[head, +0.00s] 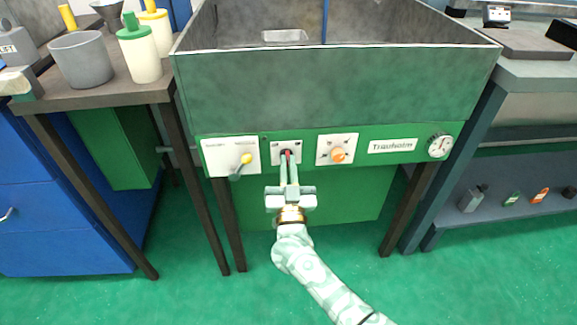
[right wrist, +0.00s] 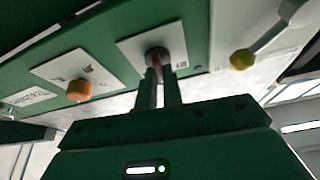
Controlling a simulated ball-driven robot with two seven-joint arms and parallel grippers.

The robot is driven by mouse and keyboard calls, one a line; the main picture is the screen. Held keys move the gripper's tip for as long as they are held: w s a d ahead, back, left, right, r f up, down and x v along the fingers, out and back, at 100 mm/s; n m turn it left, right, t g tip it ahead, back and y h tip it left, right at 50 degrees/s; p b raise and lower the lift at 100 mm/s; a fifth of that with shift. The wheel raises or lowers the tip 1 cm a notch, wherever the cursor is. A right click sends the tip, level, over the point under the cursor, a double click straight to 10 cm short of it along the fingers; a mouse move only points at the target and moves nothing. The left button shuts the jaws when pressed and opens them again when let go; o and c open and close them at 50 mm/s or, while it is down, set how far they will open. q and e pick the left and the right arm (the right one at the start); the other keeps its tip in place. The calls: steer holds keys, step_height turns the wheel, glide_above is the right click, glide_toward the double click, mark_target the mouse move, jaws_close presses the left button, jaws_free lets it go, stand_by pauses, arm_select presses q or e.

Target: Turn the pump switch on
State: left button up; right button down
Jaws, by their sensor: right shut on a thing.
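The pump switch (head: 287,152), a small red piece in a dark round base, sits on the middle white plate of the green front panel. In the right wrist view the switch (right wrist: 155,54) shows at the fingertips, partly hidden by them. My right gripper (head: 288,160) reaches up to the panel from below, with its two fingers closed on the switch. In the right wrist view its fingers (right wrist: 161,80) stand close together on either side of the red piece. The switch's exact setting is hard to tell. My left gripper is not in view.
A yellow-tipped lever (head: 247,158) is on the plate to the left, and an orange knob (head: 338,155) on the plate to the right. A gauge (head: 439,146) sits at the panel's right end. The grey tank (head: 335,85) rises above. Green floor (head: 320,265) lies open below.

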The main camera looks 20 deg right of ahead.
steer(key=m+h, duration=0.1)
steer(key=m, duration=0.1)
steer(key=shift+m+g, duration=0.3)
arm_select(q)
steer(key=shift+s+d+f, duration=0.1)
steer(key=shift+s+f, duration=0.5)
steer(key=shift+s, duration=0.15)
arm_select(e)
steer(key=shift+a+f+m+g+h, duration=0.1)
steer(key=shift+m+g+h, duration=0.3)
steer(key=shift+m, duration=0.65)
steer(key=shift+m+g+h, duration=0.3)
steer(key=shift+m+h, duration=0.2)
steer(key=shift+m, duration=0.55)
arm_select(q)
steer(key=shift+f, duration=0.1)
arm_select(e)
steer(key=c, duration=1.5)
jaws_free()
steer(key=shift+c, duration=0.2)
